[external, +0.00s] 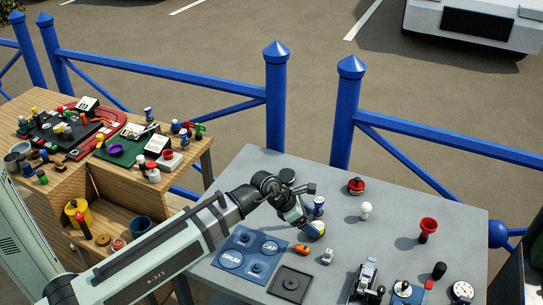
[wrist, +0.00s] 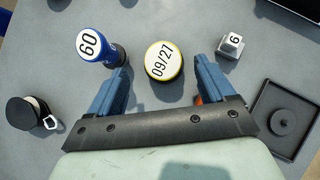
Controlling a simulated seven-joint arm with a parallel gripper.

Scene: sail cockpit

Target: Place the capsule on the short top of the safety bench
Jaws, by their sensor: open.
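A short round piece with a yellow rim and a white top marked 09/27 (wrist: 163,62), apparently the capsule, stands on the grey table. In the external view it shows (external: 317,229) just below my gripper (external: 308,222). In the wrist view my gripper (wrist: 161,72) is open, with one blue finger on each side of the piece; contact cannot be told. The wooden bench (external: 110,202) at the left, apparently the safety bench, has a crowded top and an open lower compartment. Which part is its short top is not clear.
Close to my gripper are a blue piece marked 60 (wrist: 90,45), a grey weight (wrist: 231,46) and an orange item (external: 301,248). A black square tray (wrist: 285,122) and blue CAP/DRUM board (external: 247,255) lie nearby. Blue railings (external: 276,95) run behind.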

